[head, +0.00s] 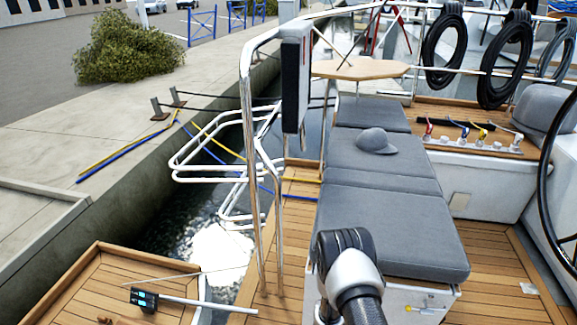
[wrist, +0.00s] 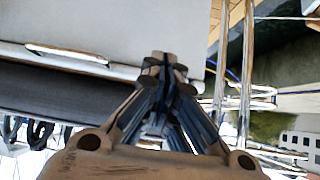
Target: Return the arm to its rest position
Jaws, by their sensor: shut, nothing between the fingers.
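My gripper (wrist: 165,68) shows in the wrist view with its dark fingers together and nothing between them. Behind the fingertips is a pale grey panel with a dark band below it; I cannot tell exactly what it belongs to. In the head view my arm rises at the bottom centre, in front of the grey bench cushion (head: 390,225). The gripper itself cannot be made out there.
A grey cap (head: 375,141) lies on the cushions. Steel rails (head: 258,150) stand left of the bench. A wooden table (head: 360,69) is behind it. Coiled black ropes (head: 505,60) hang at the back right. A steering wheel (head: 558,170) is at the right edge. Teak floor (head: 490,290) is mostly clear.

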